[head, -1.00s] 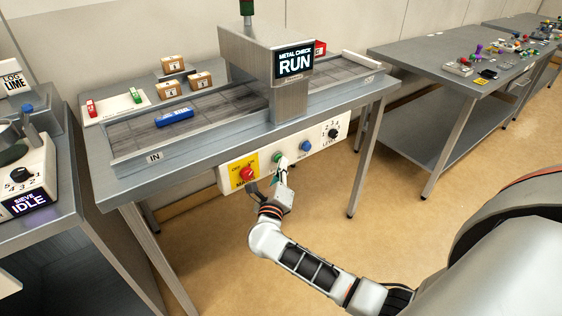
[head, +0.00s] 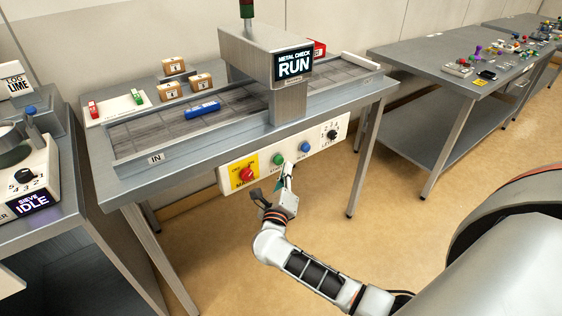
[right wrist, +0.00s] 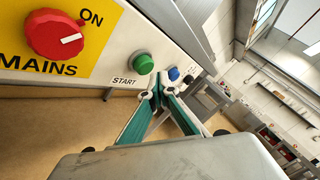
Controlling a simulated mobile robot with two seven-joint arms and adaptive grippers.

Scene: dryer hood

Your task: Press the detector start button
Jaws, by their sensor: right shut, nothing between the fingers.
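The green start button (head: 278,159) sits on the white front panel (head: 322,155) under the conveyor, between the red mains knob (head: 246,174) and a blue button (head: 304,147). The right wrist view also shows the green button (right wrist: 144,63) above the word START. My right gripper (head: 287,167) is shut and empty, just below and in front of the green button, with a small gap between. In the right wrist view my fingertips (right wrist: 158,92) lie below the green button. The detector display (head: 293,64) reads METAL CHECK RUN. My left gripper is not in view.
A blue pack (head: 202,110) lies on the conveyor belt (head: 150,128). Cardboard boxes (head: 172,65) stand behind the belt. The sieve station (head: 30,180) is at left and a cluttered table (head: 440,63) at right. Open floor lies in front.

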